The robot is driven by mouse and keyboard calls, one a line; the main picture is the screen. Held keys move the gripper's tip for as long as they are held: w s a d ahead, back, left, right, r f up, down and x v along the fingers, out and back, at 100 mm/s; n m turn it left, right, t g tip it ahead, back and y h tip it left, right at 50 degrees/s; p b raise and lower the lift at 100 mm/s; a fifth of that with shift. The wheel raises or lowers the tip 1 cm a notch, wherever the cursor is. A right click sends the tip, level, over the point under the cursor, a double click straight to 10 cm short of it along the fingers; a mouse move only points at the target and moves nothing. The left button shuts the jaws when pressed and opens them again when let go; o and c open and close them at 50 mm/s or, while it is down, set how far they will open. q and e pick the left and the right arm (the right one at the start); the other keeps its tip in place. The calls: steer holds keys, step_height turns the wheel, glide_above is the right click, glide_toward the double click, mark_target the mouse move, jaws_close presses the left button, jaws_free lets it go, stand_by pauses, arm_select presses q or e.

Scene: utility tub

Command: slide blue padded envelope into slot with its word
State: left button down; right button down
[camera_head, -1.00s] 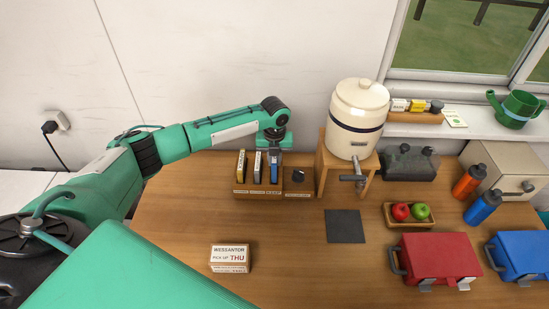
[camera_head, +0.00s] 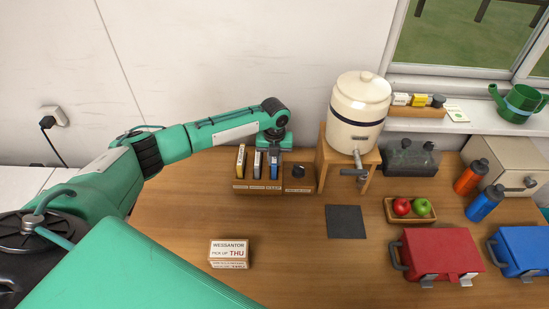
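The blue padded envelope (camera_head: 274,166) stands upright in the right-hand one of the three filled slots of a wooden rack (camera_head: 259,187). A yellow envelope (camera_head: 241,161) and a grey-white envelope (camera_head: 257,164) stand in the slots to its left. The rack's front carries small word labels, too small to read here. My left gripper (camera_head: 274,150) points down at the top of the blue envelope. Its fingers are mostly hidden by the wrist, so its opening and whether it touches the envelope cannot be told. My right gripper is out of view.
A cream dispenser (camera_head: 358,110) on a wooden stand rises close on the right. A "WESSANTOR" THU box (camera_head: 229,254) lies in front. A dark mat (camera_head: 346,222), fruit tray (camera_head: 426,216) and red case (camera_head: 438,253) are farther right.

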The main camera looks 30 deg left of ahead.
arm_select(q)
steer(key=shift+f, duration=0.3)
steer(key=c, duration=1.3)
jaws_free()
step_height(320, 180, up, 13)
steer(key=b, duration=0.4)
steer(key=shift+f+b, duration=0.2)
steer(key=shift+b, duration=0.15)
steer(key=shift+r, duration=0.7)
